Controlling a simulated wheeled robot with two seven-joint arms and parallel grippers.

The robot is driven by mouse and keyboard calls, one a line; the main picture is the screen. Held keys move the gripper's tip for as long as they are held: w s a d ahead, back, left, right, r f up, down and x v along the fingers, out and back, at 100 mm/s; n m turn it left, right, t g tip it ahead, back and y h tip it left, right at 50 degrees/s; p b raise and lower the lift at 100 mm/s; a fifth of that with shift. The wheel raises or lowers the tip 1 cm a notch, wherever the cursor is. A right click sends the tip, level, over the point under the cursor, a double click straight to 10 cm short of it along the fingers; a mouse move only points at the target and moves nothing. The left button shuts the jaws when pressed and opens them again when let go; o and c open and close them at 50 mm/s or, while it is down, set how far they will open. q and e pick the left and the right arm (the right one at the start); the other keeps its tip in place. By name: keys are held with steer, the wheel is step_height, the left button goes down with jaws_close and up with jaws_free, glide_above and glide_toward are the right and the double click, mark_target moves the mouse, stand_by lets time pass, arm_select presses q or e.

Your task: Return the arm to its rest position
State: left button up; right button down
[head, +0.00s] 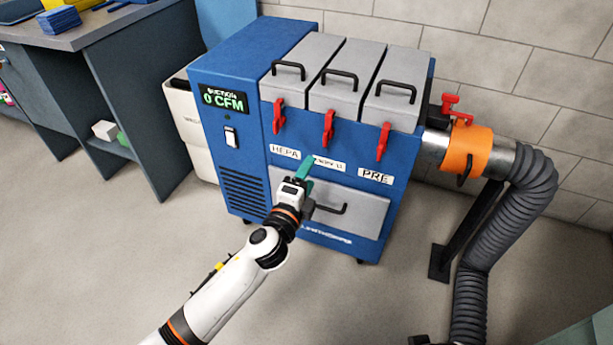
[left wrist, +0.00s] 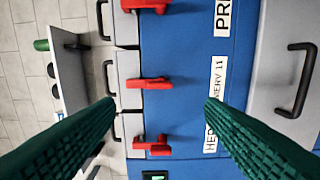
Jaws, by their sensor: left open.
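My left arm reaches in from the lower left in the head view. Its gripper (head: 305,168) is in front of the blue filter machine (head: 232,150), near the middle label. In the left wrist view its two green ribbed fingers (left wrist: 158,110) are spread apart with nothing between them. Beyond them show red latches (left wrist: 148,83), white labels and the blue front panel. I cannot tell from the head view how close the fingertips are to the panel. My right gripper is not identifiable in either view.
The machine has three grey lidded compartments (head: 345,78), red latches (head: 328,128) and a lower drawer (head: 362,212). Its display (head: 224,98) reads 0 CFM. An orange collar (head: 467,150) joins a grey hose (head: 483,265) at right. A workbench (head: 105,35) stands at left. The floor in front is clear.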

stand_by(0.3)
arm_select(q)
steer(key=s+a+f+n+g+y, duration=0.6)
steer(key=s+a+f+n, duration=0.5)
steer(key=a+f+n, duration=0.15)
arm_select(e)
steer(key=s+f+g+p, duration=0.1)
steer(key=s+f+p, duration=0.4)
steer(key=f+p, duration=0.6)
arm_select(q)
steer(key=s+a+f+n+g+p, duration=0.2)
steer(key=s+f, duration=0.4)
steer(key=s, duration=0.7)
steer(key=s+a+f+n+g+p, duration=0.2)
steer(key=s+f, duration=0.5)
steer(key=s, duration=0.6)
steer(key=s+a+f+n+g+p, duration=0.3)
steer(key=s+f+g+p, duration=0.2)
steer(key=s, duration=0.8)
step_height(320, 180, down, 2)
steer(key=shift+s+a+f+g, duration=0.15)
steer(key=shift+a+f+g, duration=0.15)
steer(key=shift+g, duration=0.3)
arm_select(e)
steer(key=s+d+f+g, duration=0.1)
steer(key=s+d, duration=0.2)
steer(key=s, duration=1.1)
steer(key=shift+s+f, duration=0.2)
steer(key=shift+f, duration=0.15)
